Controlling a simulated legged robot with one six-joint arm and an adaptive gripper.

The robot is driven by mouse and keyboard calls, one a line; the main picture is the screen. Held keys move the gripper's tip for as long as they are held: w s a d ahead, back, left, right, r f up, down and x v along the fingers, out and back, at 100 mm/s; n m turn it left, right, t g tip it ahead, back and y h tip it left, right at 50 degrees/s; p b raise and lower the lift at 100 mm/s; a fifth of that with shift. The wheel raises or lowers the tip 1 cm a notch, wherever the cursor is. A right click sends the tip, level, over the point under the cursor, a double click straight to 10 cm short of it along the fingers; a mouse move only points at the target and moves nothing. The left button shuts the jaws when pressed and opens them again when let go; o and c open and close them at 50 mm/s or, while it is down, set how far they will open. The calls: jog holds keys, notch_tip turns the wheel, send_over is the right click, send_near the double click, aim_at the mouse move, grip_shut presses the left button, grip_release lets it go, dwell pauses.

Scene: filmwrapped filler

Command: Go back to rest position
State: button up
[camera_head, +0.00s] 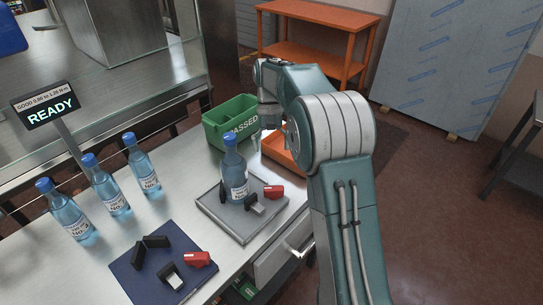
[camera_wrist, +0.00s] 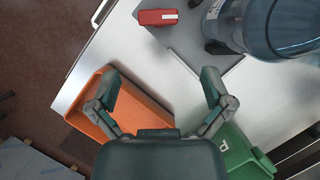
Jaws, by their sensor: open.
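My gripper (camera_head: 270,138) is open and empty beyond the grey tray, over the table between the green bin and the orange bin. In the wrist view my gripper (camera_wrist: 160,84) has its two fingers spread wide with nothing between them. A blue-capped bottle (camera_head: 235,177) stands upright on the grey tray (camera_head: 244,222), apart from my gripper. The bottle also shows large in the wrist view (camera_wrist: 282,25). A red block (camera_head: 273,191) and black and grey pieces are on the tray around the bottle.
A green bin marked PASSED (camera_head: 228,122) and an orange bin (camera_head: 280,150) are close to my gripper. Three bottles (camera_head: 106,186) stand at the left, by a READY display (camera_head: 50,108). A dark blue mat (camera_head: 142,273) holds small parts. An orange shelf (camera_head: 318,38) stands behind.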

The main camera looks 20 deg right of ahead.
dwell(0.3)
jog(key=s+r+n+t, duration=0.1)
jog(key=s+r+t, duration=0.4)
jog(key=s+r, duration=0.75)
jog(key=s+f+t, duration=0.2)
jog(key=s, duration=0.6)
jog(key=s+f+n+t, duration=0.1)
jog(key=s+f+t, duration=0.1)
jog(key=s, duration=0.7)
jog(key=shift+a+t+h, duration=0.35)
jog(key=shift+t+h, duration=0.05)
jog(key=shift+t, duration=0.2)
jog(key=shift+f, duration=0.1)
